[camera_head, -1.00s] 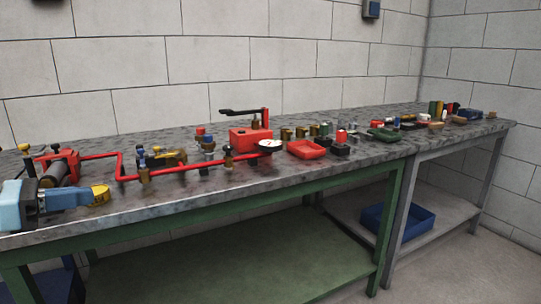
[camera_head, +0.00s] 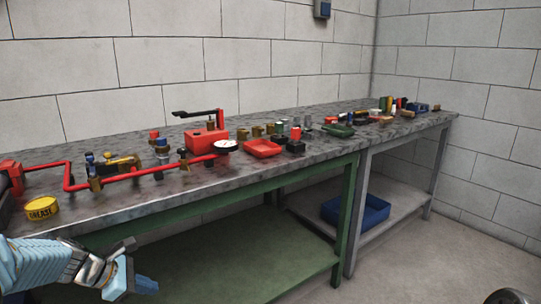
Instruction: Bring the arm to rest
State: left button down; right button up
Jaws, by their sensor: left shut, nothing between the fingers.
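My left gripper (camera_head: 134,284) shows at the lower left, in front of and below the front edge of the green-framed bench (camera_head: 230,199). Its fingers are shut with nothing between them, and my pale blue left arm comes in from the left edge. My right gripper is not in view.
The bench carries red pipework (camera_head: 125,177), a red hand pump (camera_head: 206,139), a gauge (camera_head: 226,146) and a red tray (camera_head: 263,149). Several small parts stand farther right. A blue bin (camera_head: 355,211) sits on the lower shelf. The floor at the right is mostly clear.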

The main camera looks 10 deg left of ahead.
pick_arm(q)
jog(key=d+f+m+g+y, duration=0.1)
jog(key=d+f+m+g, duration=0.2)
jog(key=f, duration=0.4)
jog(key=d+f+m, duration=0.2)
jog(key=d+f, duration=0.3)
jog(key=f, duration=0.2)
jog(key=s+d+f+m+g, duration=0.1)
jog(key=s+d+f+m, duration=0.6)
jog(key=d+f+m, duration=0.2)
jog(key=s+d+f+m+g, duration=0.1)
jog(key=s+d+f+m, duration=0.6)
jog(key=d, duration=0.6)
notch_tip(320, 180, down, 3)
jog(key=shift+d+r+m+g, duration=0.25)
jog(key=shift+m+g, duration=0.15)
jog(key=shift+m, duration=0.5)
jog(key=shift+s+a, duration=0.1)
